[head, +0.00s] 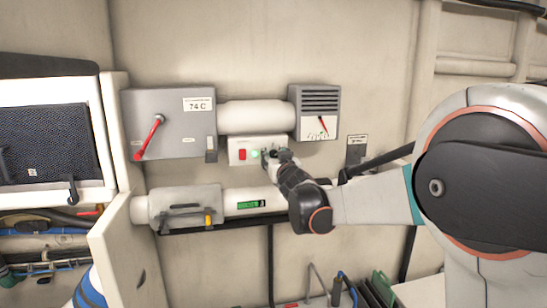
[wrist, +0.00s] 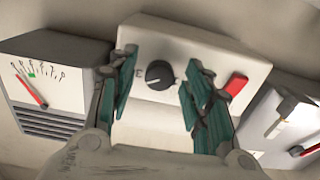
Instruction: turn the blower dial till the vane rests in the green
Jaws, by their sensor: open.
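The blower dial is a round black knob (wrist: 159,75) on a white control box (wrist: 205,50). The box shows in the head view (head: 238,144), where my gripper (head: 274,156) covers the knob. In the wrist view my open gripper (wrist: 155,95) has one teal-padded finger on each side of the knob, with gaps between pads and knob. The vent gauge (wrist: 45,85) has a red vane (wrist: 31,91) and a small green mark (wrist: 31,75). The vane's tip lies left of the green mark in the wrist view. The gauge also shows in the head view (head: 316,112).
A grey box with a red lever (head: 149,137) is to the left. A pale pipe (head: 255,116) runs above, and another with a green display (head: 250,205) runs below.

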